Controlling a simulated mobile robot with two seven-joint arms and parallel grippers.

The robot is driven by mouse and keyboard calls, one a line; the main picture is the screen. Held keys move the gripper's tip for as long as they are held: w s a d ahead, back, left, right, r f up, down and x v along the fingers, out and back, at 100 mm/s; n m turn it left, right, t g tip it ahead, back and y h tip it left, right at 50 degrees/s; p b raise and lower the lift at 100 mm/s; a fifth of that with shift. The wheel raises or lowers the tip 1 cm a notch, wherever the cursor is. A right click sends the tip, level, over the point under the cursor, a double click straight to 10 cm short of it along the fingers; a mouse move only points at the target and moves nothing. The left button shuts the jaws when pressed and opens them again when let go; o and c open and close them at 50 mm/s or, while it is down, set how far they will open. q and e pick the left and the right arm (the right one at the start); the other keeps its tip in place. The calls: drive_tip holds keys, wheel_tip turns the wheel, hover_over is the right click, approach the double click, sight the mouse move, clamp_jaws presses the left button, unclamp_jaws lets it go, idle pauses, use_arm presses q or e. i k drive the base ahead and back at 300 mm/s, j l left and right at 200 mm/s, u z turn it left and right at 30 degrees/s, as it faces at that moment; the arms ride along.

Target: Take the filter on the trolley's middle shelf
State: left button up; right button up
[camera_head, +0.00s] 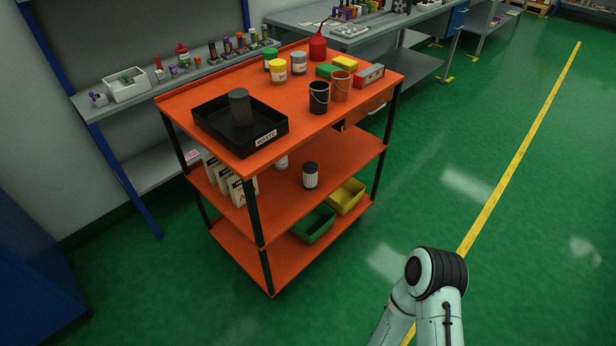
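An orange three-tier trolley (165,101) stands at the centre of the head view. A small filter (310,176), white with a dark top, stands upright on the trolley's middle shelf (337,158), towards the right of that shelf. Another small pale item (281,162) is behind it to the left, mostly hidden by the top shelf. My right arm shows at the lower right, well away from the trolley, with only its links in sight. Neither gripper is in view.
The top shelf holds a black waste tray (268,139) with a dark cylinder (240,107), two small buckets, jars and a red oil can (318,47). White boxes (222,178) stand at the middle shelf's left. Green (312,226) and yellow bins (347,197) sit below. The floor right is clear.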

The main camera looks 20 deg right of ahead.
sight(310, 168)
drive_tip(key=i+l, duration=0.1)
drive_tip(key=l, duration=0.2)
drive_tip(key=i+l, duration=0.1)
drive_tip(key=l, duration=0.2)
drive_tip(key=i+l, duration=0.1)
drive_tip(key=l, duration=0.25)
drive_tip(key=i+l+u, duration=0.1)
drive_tip(key=l+u, duration=0.45)
drive_tip(key=l, duration=0.25)
drive_tip(key=i, duration=0.05)
